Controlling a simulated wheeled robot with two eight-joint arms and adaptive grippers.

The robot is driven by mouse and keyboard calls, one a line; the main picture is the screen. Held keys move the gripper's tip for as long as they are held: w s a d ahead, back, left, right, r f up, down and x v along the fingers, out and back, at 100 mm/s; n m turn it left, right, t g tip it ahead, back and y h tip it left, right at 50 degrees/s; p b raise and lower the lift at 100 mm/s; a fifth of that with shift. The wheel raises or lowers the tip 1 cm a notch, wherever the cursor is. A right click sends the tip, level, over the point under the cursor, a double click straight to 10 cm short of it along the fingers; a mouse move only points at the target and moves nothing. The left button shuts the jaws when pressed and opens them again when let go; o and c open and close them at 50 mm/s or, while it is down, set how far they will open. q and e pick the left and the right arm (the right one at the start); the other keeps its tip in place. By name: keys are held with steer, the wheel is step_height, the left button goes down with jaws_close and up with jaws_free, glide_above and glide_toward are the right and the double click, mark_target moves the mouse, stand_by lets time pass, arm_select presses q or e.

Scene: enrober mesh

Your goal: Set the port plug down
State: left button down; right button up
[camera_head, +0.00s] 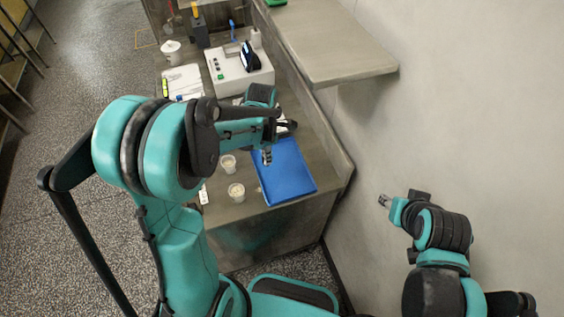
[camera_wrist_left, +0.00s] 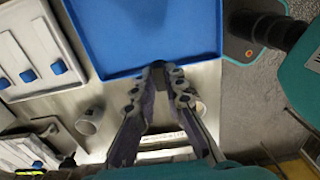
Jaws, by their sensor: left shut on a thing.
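My left gripper (camera_head: 267,156) points down over the left part of the blue tray (camera_head: 292,178). In the left wrist view its two fingers (camera_wrist_left: 158,72) come together at the near edge of the blue tray (camera_wrist_left: 150,35). They are shut on a small dark thing, apparently the port plug (camera_wrist_left: 157,66), mostly hidden between the fingertips. I cannot tell whether it touches the tray. My right gripper (camera_head: 384,200) is away from the counter, in front of the wall at right; its jaws are too small to read.
Two pale cups (camera_head: 228,162) (camera_head: 236,192) stand on the counter left of the blue tray. A grey tray with blue-tipped white pieces (camera_wrist_left: 32,52) lies beside it. A white box with a dark device (camera_head: 240,72) stands farther back. A shelf (camera_head: 335,55) juts out at upper right.

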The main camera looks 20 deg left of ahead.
arm_select(q)
steer(key=w+d+f, duration=0.3)
steer(key=d, duration=0.1)
steer(key=shift+w+f+b, duration=0.15)
steer(key=shift+w+b, duration=0.15)
steer(key=shift+w, duration=0.1)
steer(key=shift+f+b, duration=0.45)
steer(key=shift+f, duration=1.6)
steer(key=shift+f, duration=0.2)
steer(key=c, duration=1.6)
jaws_free()
steer(key=shift+r, duration=0.1)
steer(key=shift+r, duration=0.1)
